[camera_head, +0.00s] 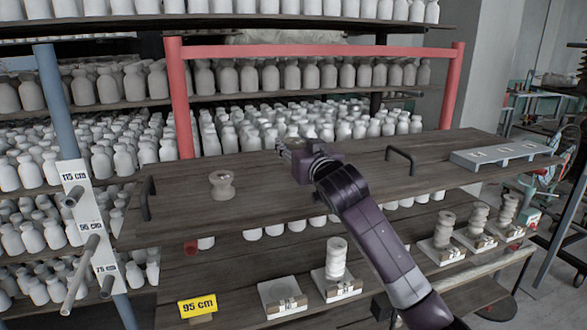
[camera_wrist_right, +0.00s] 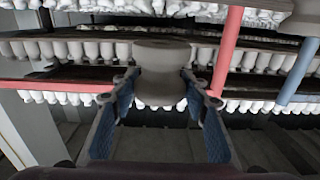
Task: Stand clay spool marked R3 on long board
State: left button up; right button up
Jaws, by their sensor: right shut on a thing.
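Another clay spool (camera_head: 222,184) stands upright on the board, left of the gripper. My left gripper is not in view.
A light grey tray (camera_head: 500,154) lies at the board's right end. Below, labelled pale bases, one empty (camera_head: 283,297), others bearing stacked spools (camera_head: 336,258), line a lower shelf. A red frame (camera_head: 178,100) and bottle-filled shelves stand behind. The board between handle (camera_head: 400,158) and tray is clear.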

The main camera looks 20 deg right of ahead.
notch_tip(320, 180, down, 3)
jog(key=shift+r, duration=0.1)
jog(key=shift+s+f+p, duration=0.2)
jog(key=shift+f+p, duration=0.15)
jog(key=shift+f, duration=0.15)
notch_tip(320, 180, down, 4)
jog(key=shift+w+r+p, duration=0.1)
jog(key=shift+p, duration=0.3)
jog(key=o, duration=1.3)
jog(key=shift+o, duration=0.2)
